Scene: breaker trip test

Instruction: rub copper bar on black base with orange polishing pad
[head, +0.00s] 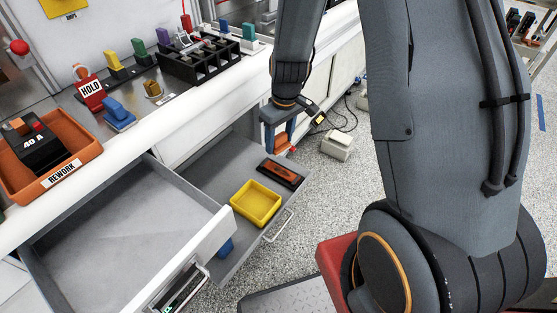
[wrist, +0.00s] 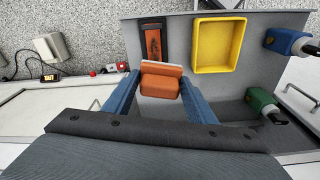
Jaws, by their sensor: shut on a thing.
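My gripper (head: 280,145) is shut on the orange polishing pad (wrist: 160,84), a block with a pale strip along one edge. The pad sits between my two blue fingers in the wrist view. The copper bar (head: 280,173) lies on its black base (head: 266,164) in the open drawer. The bar also shows in the wrist view (wrist: 153,44), just beyond the pad. In the head view the gripper and pad are above the far end of the base. They look apart from the bar, though the exact gap is hard to judge.
The drawer (head: 212,168) also holds a yellow tray (head: 235,209), a blue-handled tool (wrist: 284,41) and a green-handled tool (wrist: 262,101). An empty drawer (head: 120,235) stands open nearer. The counter carries an orange rework tray (head: 88,152), a black rack (head: 185,72) and colored blocks.

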